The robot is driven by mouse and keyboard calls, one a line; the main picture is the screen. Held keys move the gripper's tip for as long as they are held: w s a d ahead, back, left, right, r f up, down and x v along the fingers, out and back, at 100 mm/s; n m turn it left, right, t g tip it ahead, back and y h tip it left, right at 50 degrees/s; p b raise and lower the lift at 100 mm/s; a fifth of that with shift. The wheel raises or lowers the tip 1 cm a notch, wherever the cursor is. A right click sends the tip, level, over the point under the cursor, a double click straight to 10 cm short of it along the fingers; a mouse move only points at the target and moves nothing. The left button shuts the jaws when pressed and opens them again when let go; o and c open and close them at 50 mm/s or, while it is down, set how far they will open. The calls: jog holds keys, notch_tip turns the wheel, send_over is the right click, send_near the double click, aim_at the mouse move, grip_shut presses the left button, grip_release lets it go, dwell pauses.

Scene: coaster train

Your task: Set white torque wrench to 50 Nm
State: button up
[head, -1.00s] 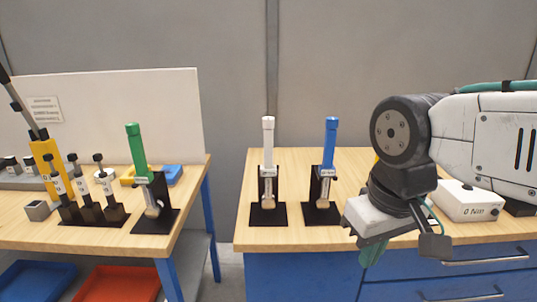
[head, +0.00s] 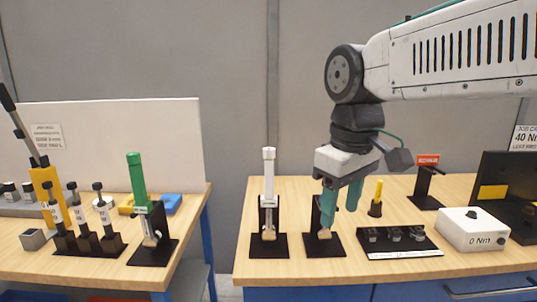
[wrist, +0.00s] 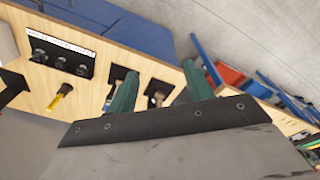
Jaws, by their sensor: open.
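The white torque wrench (head: 268,178) stands upright, handle up, in a black stand (head: 269,245) near the left end of the right bench. My gripper (head: 341,200) is open and empty, with teal fingers pointing down, to the right of the white wrench and apart from it. It hangs in front of the neighbouring stand (head: 324,243), where it hides the blue wrench. In the wrist view, the gripper fingers (wrist: 160,85) are spread, with black stands on the bench beyond them. The scale on the white wrench is too small to read.
A white box (head: 473,229) reading 0 Nm, a black tray of small parts (head: 398,240) and a yellow-handled tool (head: 376,198) are on the right bench (head: 300,268). A green wrench (head: 137,175) stands on the left bench. A gap separates the benches.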

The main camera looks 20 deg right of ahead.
jog(key=w+r+n, duration=0.2)
jog(key=w+r, duration=0.2)
jog(key=w, duration=0.3)
jog(key=w+r+n, duration=0.3)
jog(key=w, duration=0.4)
notch_tip(320, 180, up, 3)
jog(key=n+g, duration=0.1)
jog(key=n, duration=0.4)
send_over(269, 149)
jog(key=shift+s+d, duration=0.2)
jog(key=shift+d, duration=0.05)
jog(key=shift+w+a+f, duration=0.1)
jog(key=shift+w, duration=0.25)
jog(key=shift+f+n, duration=0.25)
jog(key=shift+n, duration=0.05)
notch_tip(269, 149, down, 7)
jog(key=shift+f, duration=0.1)
